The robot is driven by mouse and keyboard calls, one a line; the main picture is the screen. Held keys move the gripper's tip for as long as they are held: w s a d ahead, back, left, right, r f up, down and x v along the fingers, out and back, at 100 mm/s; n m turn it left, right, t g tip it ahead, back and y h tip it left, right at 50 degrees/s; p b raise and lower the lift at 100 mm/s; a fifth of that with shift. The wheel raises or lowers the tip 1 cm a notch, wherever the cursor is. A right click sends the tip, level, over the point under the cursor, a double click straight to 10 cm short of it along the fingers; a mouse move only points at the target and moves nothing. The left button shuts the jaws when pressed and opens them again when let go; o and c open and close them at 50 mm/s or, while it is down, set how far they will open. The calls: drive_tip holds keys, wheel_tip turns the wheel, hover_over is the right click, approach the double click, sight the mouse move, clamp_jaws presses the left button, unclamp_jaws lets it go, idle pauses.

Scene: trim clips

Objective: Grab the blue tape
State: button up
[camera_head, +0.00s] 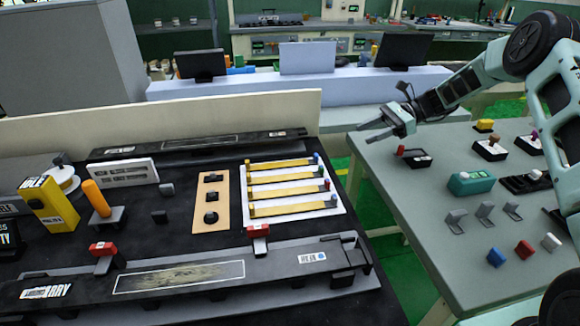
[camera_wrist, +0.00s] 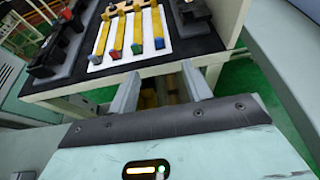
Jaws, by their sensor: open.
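No roll of tape is clear to me. Several yellow strips lie side by side on a white sheet (camera_head: 291,208) on the black-topped table, with small coloured pieces at their right ends. My gripper (camera_head: 366,131) is open and empty, up and to the right of the strips, above the gap between the tables.
A blue block (camera_head: 496,258) lies on the right grey table (camera_head: 425,205) near red and white blocks. A long black trim piece (camera_head: 200,280) with red clamps crosses the black table's front. A cream panel (camera_head: 180,122) stands along its back. Green floor shows between the tables.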

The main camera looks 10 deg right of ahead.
drive_tip(key=p, duration=0.3)
approach(316, 154)
drive_tip(key=x, duration=0.5)
drive_tip(key=p+x, duration=0.1)
drive_tip(key=x, duration=0.3)
drive_tip(key=shift+s+a+f+p, duration=0.15)
drive_tip(key=shift+a+f+p, duration=0.05)
drive_tip(key=shift+a+p, duration=0.1)
drive_tip(key=shift+a+f, duration=0.15)
drive_tip(key=shift+f, duration=0.05)
drive_tip(key=c, duration=1.1)
